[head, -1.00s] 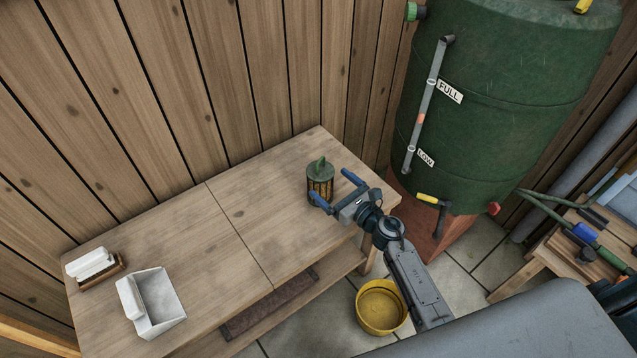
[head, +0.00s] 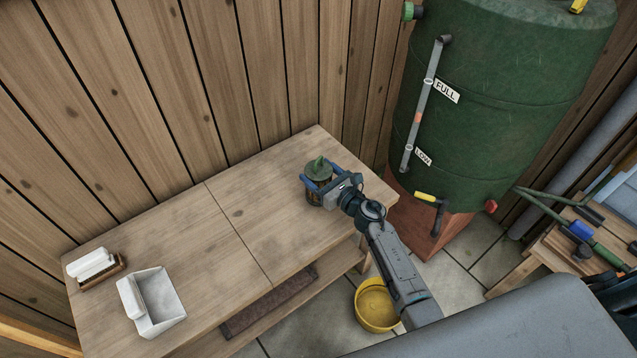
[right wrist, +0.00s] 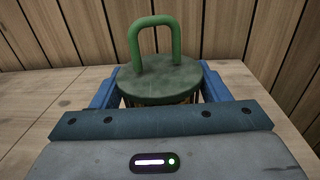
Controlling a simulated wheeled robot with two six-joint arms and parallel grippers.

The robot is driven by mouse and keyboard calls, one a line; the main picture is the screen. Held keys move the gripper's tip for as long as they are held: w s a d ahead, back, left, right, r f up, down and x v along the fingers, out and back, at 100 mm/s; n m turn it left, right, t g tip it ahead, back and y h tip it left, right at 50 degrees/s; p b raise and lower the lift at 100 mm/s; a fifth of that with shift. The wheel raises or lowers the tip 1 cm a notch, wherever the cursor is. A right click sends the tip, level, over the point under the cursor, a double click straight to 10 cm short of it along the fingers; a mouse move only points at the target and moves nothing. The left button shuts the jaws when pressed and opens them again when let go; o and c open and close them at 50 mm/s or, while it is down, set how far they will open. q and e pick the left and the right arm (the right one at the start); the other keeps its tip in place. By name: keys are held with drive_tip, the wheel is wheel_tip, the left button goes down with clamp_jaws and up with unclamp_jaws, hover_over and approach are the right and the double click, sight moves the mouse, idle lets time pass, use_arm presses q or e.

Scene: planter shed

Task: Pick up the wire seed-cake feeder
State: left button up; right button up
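The wire seed-cake feeder (head: 319,168) stands upright on the wooden bench near its back right end. It has a round green lid with a green loop handle, and the lid also shows in the right wrist view (right wrist: 160,82). My right gripper (head: 323,184) has its blue fingers on either side of the feeder, below the lid. In the right wrist view the fingers (right wrist: 160,95) are apart, one at each side of the feeder's body. The lid and palm hide whether they touch it. My left gripper is not in view.
The wooden bench (head: 235,215) is bare in its middle. A brush (head: 92,264) and a white scoop (head: 160,300) lie at its left end. A green water barrel (head: 500,110) stands right of the bench. A yellow bucket (head: 377,305) is on the floor. A plank wall runs behind.

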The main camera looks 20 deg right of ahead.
sight(319, 171)
drive_tip(key=shift+c, duration=0.7)
drive_tip(key=shift+r, duration=0.1)
drive_tip(key=shift+r, duration=0.2)
drive_tip(key=shift+r+p, duration=0.3)
drive_tip(key=shift+r, duration=0.05)
drive_tip(key=shift+s+r+p, duration=0.2)
drive_tip(key=shift+r+p, duration=0.3)
drive_tip(key=shift+r, duration=0.75)
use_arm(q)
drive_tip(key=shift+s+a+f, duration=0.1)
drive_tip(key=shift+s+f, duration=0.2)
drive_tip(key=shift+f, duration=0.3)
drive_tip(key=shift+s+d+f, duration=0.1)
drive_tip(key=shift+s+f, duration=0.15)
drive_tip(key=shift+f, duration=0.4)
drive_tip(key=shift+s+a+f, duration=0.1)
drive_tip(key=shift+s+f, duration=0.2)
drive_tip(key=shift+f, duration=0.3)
use_arm(e)
drive_tip(key=s+a, duration=0.2)
drive_tip(key=s, duration=0.5)
drive_tip(key=s+a+r, duration=0.1)
drive_tip(key=s+a, duration=0.1)
drive_tip(key=s, duration=0.6)
drive_tip(key=shift+a+r, duration=0.15)
drive_tip(key=shift+a, duration=0.2)
